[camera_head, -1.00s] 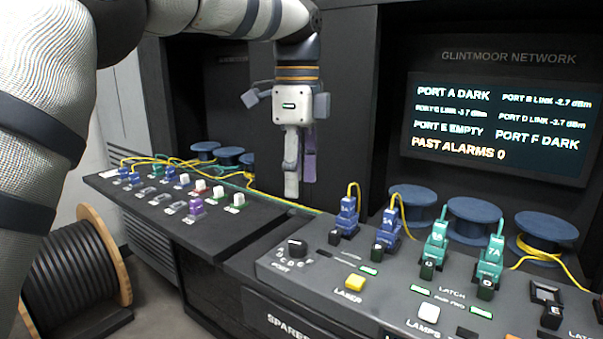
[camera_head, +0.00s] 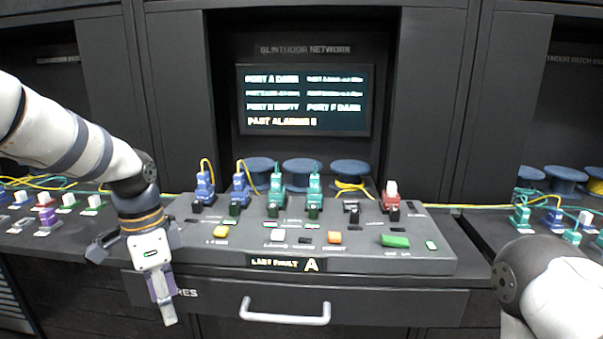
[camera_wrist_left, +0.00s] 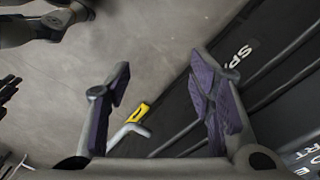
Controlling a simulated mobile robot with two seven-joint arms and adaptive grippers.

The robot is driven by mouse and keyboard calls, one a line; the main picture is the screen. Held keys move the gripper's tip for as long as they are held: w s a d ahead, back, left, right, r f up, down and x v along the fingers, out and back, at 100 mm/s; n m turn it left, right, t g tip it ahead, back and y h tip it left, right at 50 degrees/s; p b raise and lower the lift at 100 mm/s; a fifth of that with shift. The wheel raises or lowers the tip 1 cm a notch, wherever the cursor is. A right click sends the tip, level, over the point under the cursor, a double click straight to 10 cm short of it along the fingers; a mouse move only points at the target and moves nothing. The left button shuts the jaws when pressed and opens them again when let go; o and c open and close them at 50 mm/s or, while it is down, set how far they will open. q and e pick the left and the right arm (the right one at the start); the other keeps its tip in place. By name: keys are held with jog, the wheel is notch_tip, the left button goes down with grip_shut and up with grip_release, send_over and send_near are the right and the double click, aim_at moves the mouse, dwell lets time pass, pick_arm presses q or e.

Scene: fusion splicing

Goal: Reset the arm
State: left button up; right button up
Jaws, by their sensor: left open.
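My left gripper (camera_head: 163,296) points downward in front of the left end of the console and its drawer. My right arm shows only as a dark joint and white link at the lower right of the head view. Its gripper is out of the picture.
The sloped console (camera_head: 380,262) carries blue, teal and red plugs and several buttons. Below it is a drawer with a pale handle (camera_head: 285,316). A screen (camera_head: 304,100) hangs behind. A yellow-and-white object (camera_wrist_left: 134,124) shows near the fingers in the left wrist view.

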pick_arm(q)
jog(key=s+d+f+n, duration=0.2)
jog(key=s+f+n, duration=0.1)
jog(key=s+f, duration=0.6)
jog(key=s+d+f+n, duration=0.1)
jog(key=s+f+n, duration=0.1)
jog(key=s+f, duration=0.65)
jog(key=s+a+f+n, duration=0.1)
jog(key=s+f+n, duration=0.2)
jog(key=s, duration=0.6)
jog(key=s+a+f+n, duration=0.1)
jog(key=s+f+n, duration=0.3)
jog(key=s, duration=0.6)
jog(key=shift+s+a+g+y, duration=0.2)
jog(key=shift+g+y, duration=0.1)
jog(key=shift+g, duration=0.1)
